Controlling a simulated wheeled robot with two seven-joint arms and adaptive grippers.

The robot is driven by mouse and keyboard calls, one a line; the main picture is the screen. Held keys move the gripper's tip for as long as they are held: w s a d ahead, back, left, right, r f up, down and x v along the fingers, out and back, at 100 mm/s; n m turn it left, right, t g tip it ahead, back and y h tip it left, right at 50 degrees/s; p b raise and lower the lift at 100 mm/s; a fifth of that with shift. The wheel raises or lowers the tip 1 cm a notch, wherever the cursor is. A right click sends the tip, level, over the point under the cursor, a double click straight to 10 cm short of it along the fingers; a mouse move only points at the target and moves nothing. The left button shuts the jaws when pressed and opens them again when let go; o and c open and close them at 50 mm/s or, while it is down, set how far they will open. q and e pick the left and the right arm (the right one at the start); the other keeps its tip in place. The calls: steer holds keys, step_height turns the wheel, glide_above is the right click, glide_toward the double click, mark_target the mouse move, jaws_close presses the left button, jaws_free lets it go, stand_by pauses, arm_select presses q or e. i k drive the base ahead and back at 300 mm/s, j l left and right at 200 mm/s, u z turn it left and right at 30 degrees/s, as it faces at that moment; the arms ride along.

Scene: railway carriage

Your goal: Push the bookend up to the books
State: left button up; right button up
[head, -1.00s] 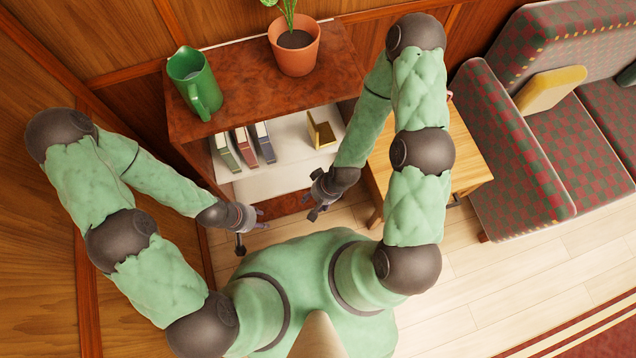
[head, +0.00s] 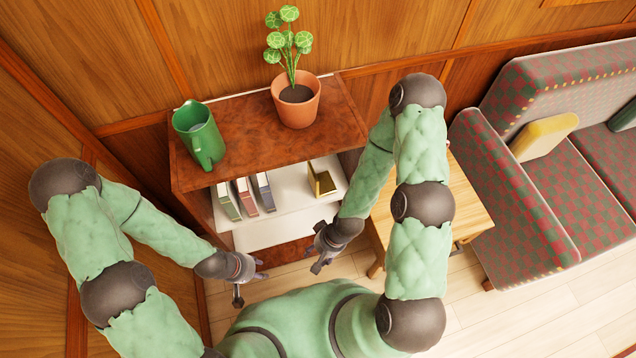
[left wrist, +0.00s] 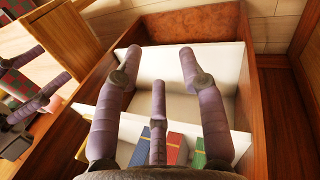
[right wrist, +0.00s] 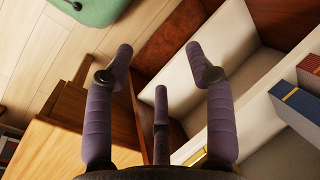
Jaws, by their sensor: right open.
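The gold bookend (head: 320,181) stands upright on the white shelf of the bookcase, to the right of the books. A clear gap separates it from the green book (head: 228,203), red book (head: 246,198) and blue book (head: 264,192), which stand in a row. My left gripper (head: 254,272) is in front of the bookcase; in the left wrist view (left wrist: 160,62) its fingers are spread and empty. My right gripper (head: 315,258) is open and empty, in front of the bookcase below the bookend. In the right wrist view, a gold sliver of the bookend (right wrist: 197,158) shows, mostly hidden behind a finger.
The bookcase top (head: 241,120) carries a green jug (head: 199,135) and a potted plant (head: 297,103). A wooden side table (head: 465,205) stands close to the right arm, with a checked seat (head: 515,195) beyond. A lower white shelf (head: 280,228) looks empty.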

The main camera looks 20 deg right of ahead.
mark_target(322, 184)
steer(key=k+l, duration=0.15)
steer(key=l, duration=0.25)
steer(key=k+l, duration=0.1)
steer(key=l, duration=0.3)
steer(key=k+l, duration=0.15)
steer(key=l, duration=0.3)
steer(key=k+l, duration=0.15)
steer(key=l, duration=0.25)
steer(key=k+l, duration=0.1)
steer(key=l, duration=0.3)
steer(key=u, duration=0.05)
